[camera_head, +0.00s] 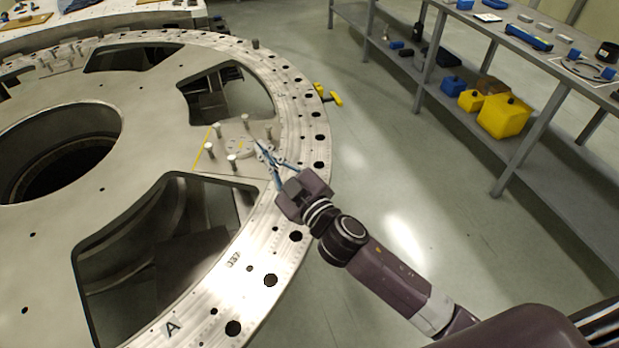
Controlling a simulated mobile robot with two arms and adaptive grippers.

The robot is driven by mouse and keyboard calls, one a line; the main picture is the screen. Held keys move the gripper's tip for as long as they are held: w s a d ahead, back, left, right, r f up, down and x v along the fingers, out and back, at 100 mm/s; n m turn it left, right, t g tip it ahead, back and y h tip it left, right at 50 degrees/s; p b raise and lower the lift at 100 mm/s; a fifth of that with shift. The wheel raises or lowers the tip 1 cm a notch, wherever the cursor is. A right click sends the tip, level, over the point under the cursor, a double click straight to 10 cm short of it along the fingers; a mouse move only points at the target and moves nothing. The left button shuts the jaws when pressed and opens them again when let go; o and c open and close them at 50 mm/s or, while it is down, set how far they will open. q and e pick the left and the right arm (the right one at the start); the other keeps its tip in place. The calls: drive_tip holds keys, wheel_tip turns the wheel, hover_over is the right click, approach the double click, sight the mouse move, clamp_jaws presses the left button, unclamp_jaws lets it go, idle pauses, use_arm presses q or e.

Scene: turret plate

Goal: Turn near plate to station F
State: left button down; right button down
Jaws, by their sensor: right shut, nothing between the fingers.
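The near plate (60,240) is a large round metal turret plate with a wide central hole, big cut-outs and a rim of dark holes. A letter A is marked on its rim at the bottom, with small numerals further up the rim. A raised station (238,147) with several upright pegs and a yellow line sits on the plate's right side. My right gripper (268,157) is shut and empty, its blue fingers over the rim beside this station. I cannot tell whether they touch it. I see no letter F. My left gripper is out of view.
A yellow handle-like part (328,94) sticks out at the plate's right edge. A small dark peg (255,43) stands on the far rim. Grey shelving (500,120) with yellow and blue containers stands at right. The floor between is clear.

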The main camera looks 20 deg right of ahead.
drive_tip(key=s+a+r+n+g+y, duration=0.25)
drive_tip(key=a+n+g+y, duration=0.25)
drive_tip(key=a+n, duration=0.25)
drive_tip(key=s+a+r+n+g+y, duration=0.2)
drive_tip(key=a+r+n+g+y, duration=0.15)
drive_tip(key=a+n+y, duration=0.35)
drive_tip(key=d+f+n+g+h, duration=0.6)
drive_tip(key=d+f+g+h, duration=0.15)
drive_tip(key=f, duration=0.45)
drive_tip(key=w+d+f+h, duration=0.1)
drive_tip(key=d+f+h, duration=0.1)
drive_tip(key=d, duration=0.6)
drive_tip(key=w+d+f+h, duration=0.1)
drive_tip(key=d+h, duration=0.4)
drive_tip(key=d, duration=0.3)
drive_tip(key=shift+w+d+f+m, duration=0.2)
drive_tip(key=shift+f+m, duration=0.15)
drive_tip(key=w+d+b, duration=0.4)
drive_tip(key=w+d, duration=0.2)
drive_tip(key=w, duration=0.5)
drive_tip(key=shift+d+b, duration=0.3)
drive_tip(key=shift+b, duration=0.05)
idle(1.9)
